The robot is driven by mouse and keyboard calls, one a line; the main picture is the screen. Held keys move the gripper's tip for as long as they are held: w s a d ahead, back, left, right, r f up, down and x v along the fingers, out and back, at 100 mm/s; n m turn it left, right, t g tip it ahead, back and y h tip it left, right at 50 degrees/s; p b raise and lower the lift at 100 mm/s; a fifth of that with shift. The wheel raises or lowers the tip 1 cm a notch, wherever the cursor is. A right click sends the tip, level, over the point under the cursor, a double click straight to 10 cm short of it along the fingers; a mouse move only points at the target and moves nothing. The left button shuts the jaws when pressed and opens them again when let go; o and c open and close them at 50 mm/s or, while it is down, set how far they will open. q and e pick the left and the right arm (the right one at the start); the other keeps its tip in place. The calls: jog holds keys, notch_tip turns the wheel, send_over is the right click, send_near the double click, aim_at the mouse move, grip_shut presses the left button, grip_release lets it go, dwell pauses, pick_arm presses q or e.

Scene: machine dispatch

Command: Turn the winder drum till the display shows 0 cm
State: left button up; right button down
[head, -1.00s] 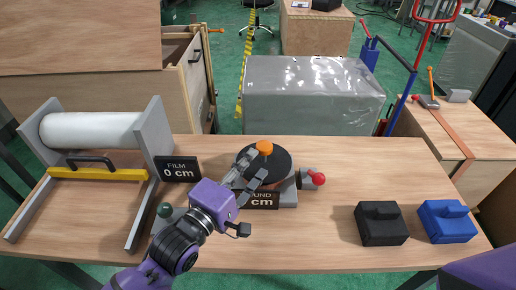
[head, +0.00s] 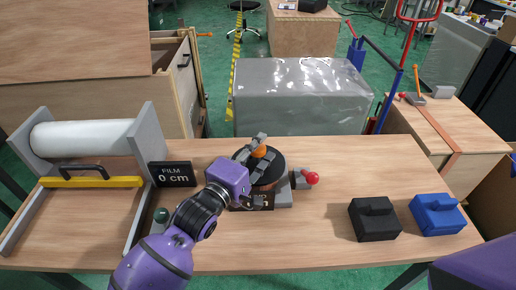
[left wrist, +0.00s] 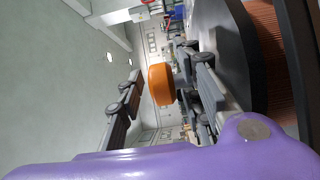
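The winder drum (head: 280,168) stands mid-table, with a dark round top and an orange knob (head: 259,152). My left gripper (head: 265,149) is over the drum top, its fingers apart on either side of the knob. In the left wrist view the orange knob (left wrist: 161,84) shows between the open fingers, closer to the right-hand one, with a clear gap to the left-hand one. The drum's dark disc (left wrist: 228,45) is at the right there. The winder's display (head: 262,202) is mostly hidden by my gripper and its number cannot be read. My right gripper is out of view.
The film display (head: 172,174) reads 0 cm. Left of it stands a frame with a white roll (head: 80,137) and a yellow bar (head: 92,182). A red-knobbed lever (head: 311,178) is right of the drum. Black (head: 374,219) and blue (head: 436,214) blocks lie at the right.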

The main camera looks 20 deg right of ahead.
pick_arm(q)
grip_shut()
jog(key=shift+w+r, duration=0.15)
jog(key=shift+r, duration=0.05)
dwell(0.4)
